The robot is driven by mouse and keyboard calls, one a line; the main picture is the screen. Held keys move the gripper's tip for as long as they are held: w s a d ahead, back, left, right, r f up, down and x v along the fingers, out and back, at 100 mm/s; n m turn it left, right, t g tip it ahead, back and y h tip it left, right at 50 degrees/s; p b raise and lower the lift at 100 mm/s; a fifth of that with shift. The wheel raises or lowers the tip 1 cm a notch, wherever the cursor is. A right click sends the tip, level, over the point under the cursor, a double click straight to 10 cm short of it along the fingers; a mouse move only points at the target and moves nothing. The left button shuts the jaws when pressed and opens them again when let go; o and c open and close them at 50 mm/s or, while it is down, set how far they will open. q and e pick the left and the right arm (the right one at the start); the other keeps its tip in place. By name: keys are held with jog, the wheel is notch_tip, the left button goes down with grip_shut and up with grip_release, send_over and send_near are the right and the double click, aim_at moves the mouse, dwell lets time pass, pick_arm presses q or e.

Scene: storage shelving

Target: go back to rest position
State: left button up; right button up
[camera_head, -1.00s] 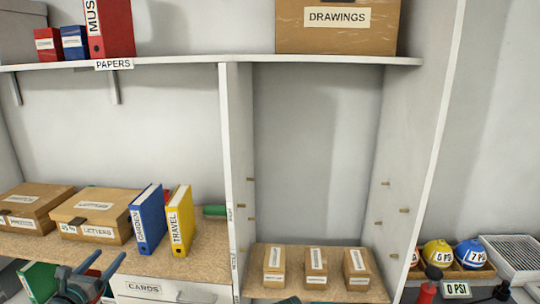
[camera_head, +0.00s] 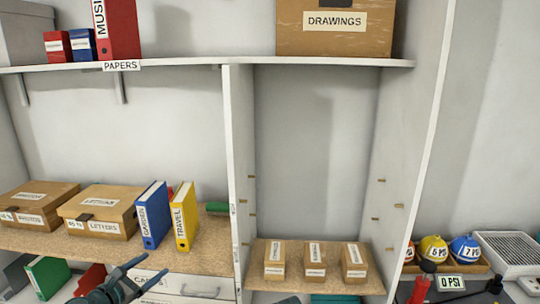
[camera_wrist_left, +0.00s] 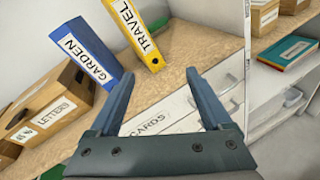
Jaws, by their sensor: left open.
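My left gripper (camera_head: 140,275) is low in the head view, in front of the drawer below the wooden shelf. In the left wrist view its two fingers (camera_wrist_left: 160,98) are spread apart with nothing between them. The blue GARDEN binder (camera_head: 152,215) and the yellow TRAVEL binder (camera_head: 184,216) stand upright on the shelf, behind and above the gripper. Both binders also show in the left wrist view, GARDEN (camera_wrist_left: 84,58) and TRAVEL (camera_wrist_left: 132,32), beyond the fingers and apart from them. My right gripper is not clearly seen.
The wooden shelf (camera_head: 208,245) holds the LETTERS box (camera_head: 100,212) at left. Three small boxes stand in the middle bay. A white upright divider (camera_head: 240,170) separates the bays. Coloured balls (camera_head: 433,248) sit at right.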

pick_arm(q)
jog(key=s+d+f+m+g+h+p, duration=0.1)
jog(key=s+d+f+m+g, duration=0.15)
jog(key=d+m, duration=0.35)
jog(key=s+d+f+m+g, duration=0.1)
jog(key=d+f+m+g, duration=0.3)
jog(key=d, duration=0.4)
jog(key=s+d+f+m+g+h+p, duration=0.1)
jog(key=d+f+m+g, duration=0.2)
jog(key=d+m, duration=0.3)
jog(key=s+d+f+m+g+y+p, duration=0.1)
jog(key=s+d+f+m+g+y, duration=0.1)
jog(key=s+m, duration=0.4)
jog(key=s+d+f+m+g+y+p, duration=0.1)
jog(key=s+d+m+g+y, duration=0.3)
jog(key=m, duration=0.5)
jog(key=s+d+f+y, duration=0.1)
jog(key=s+y, duration=0.1)
jog(key=s, duration=0.1)
jog(key=shift+s+d+m+y, duration=0.2)
jog(key=shift+d+m+y, duration=0.05)
jog(key=shift+m+y, duration=0.05)
